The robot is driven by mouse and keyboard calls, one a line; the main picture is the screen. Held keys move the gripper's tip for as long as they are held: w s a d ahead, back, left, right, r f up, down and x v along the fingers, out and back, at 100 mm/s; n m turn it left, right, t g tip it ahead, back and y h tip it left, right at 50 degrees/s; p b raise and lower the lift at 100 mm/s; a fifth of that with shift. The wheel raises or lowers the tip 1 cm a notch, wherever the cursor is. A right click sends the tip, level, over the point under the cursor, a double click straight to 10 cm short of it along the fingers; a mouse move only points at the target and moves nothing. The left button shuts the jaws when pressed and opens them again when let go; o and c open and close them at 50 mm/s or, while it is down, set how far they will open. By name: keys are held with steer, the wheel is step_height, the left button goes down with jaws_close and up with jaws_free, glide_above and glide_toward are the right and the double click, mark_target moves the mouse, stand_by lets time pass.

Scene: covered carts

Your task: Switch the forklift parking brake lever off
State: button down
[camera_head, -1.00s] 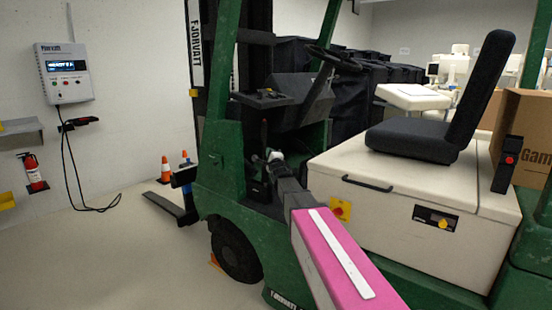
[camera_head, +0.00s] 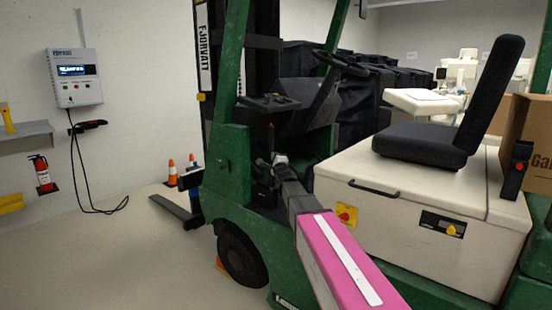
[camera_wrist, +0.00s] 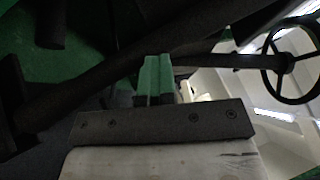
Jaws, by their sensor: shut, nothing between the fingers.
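The green forklift (camera_head: 265,262) stands in front of me. A thin dark upright lever (camera_head: 270,136) shows in the head view inside its cab, left of the seat box; I cannot be sure it is the parking brake lever. My gripper (camera_head: 262,166) is low in the cab beside it, mostly dark and hard to make out. In the wrist view, the two teal fingers of my gripper (camera_wrist: 155,78) are together, shut and empty. A thick dark bar (camera_wrist: 120,66) runs diagonally close to the fingertips. Whether they touch is unclear.
The steering wheel (camera_head: 340,62) is above, also visible in the wrist view (camera_wrist: 296,60). The black seat (camera_head: 420,142) and its pale box (camera_head: 400,210) lie right of my arm. A wall charger (camera_head: 75,78), traffic cones (camera_head: 172,172) and a fire extinguisher (camera_head: 42,174) are at left.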

steer(key=v, duration=1)
steer(key=shift+s, duration=0.35)
steer(key=shift+s+d, duration=0.1)
